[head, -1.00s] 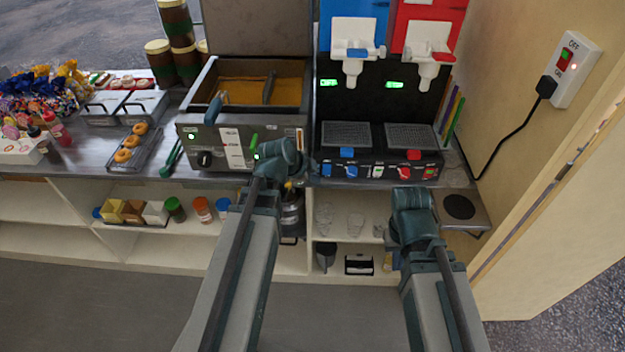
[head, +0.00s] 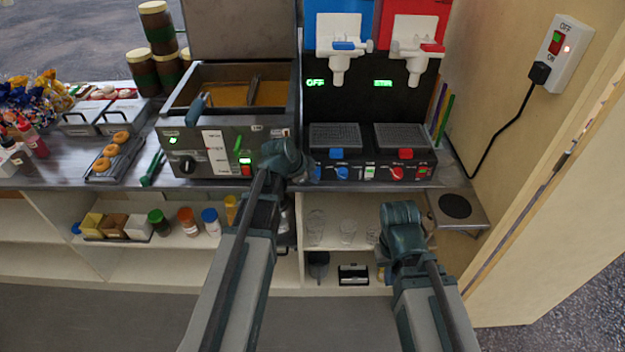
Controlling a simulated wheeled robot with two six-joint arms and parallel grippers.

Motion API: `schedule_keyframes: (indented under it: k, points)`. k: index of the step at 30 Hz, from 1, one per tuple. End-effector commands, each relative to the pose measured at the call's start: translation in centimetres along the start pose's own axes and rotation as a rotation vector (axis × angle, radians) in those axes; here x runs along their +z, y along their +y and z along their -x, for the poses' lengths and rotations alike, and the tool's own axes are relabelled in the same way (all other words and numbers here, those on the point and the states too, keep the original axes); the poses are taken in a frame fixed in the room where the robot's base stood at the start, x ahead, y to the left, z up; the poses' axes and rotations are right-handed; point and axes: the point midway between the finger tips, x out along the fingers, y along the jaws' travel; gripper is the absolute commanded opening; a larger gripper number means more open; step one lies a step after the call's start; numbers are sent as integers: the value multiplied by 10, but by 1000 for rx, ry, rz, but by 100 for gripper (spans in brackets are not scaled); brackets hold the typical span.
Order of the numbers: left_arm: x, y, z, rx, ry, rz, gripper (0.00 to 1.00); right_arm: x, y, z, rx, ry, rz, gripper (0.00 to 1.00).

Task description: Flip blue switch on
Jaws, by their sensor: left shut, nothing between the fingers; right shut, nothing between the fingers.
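The two-tank drink machine stands on the counter, with a blue tank (head: 338,8) on the left and a red tank (head: 415,8) on the right. The display (head: 314,82) under the blue tank reads OFF in green. The front panel carries a blue dial (head: 343,173) and a red dial (head: 397,173). The panel's left end, beside the blue dial, is largely covered by my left gripper (head: 305,172), so I cannot make out a blue switch or its position. My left gripper is shut and empty. My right gripper (head: 418,243) is shut and empty, lower, in front of the shelf.
A fryer (head: 215,150) stands left of the drink machine. A wall switch box (head: 560,53) with a plug and black cable is at the right. Doughnuts (head: 108,158) and jars (head: 160,30) are at the left. A shelf with cups (head: 316,226) lies below.

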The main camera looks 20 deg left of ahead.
Motion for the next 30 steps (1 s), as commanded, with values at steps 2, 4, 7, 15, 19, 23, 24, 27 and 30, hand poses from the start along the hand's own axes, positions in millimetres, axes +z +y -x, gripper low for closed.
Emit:
schedule_keyframes:
  k: [2,4,7,15,19,23,24,27,30]
  points:
    - [0,-1,-2,0,0,0,0,0,0,-1,0,0,0,0]
    - [2,-4,-7,-2,0,-1,0,0,0,-5,0,0,0,0]
    - [1,-4,-4,-3,1,-1,0,0,0,-3,0,0,0,0]
    - [0,-5,-1,-4,1,-1,0,0,0,1,0,0,0,0]
    - [-3,-8,4,-4,1,-1,0,0,1,7,0,0,0,0]
    - [-5,-10,8,-4,1,-1,0,1,1,13,0,0,0,0]
    - [-6,-11,9,-5,1,-1,0,1,1,14,0,0,0,0]
    - [-6,-12,10,-6,1,-1,0,1,1,14,0,0,0,0]
    - [-6,-12,9,-6,1,-1,0,1,1,13,0,0,0,0]
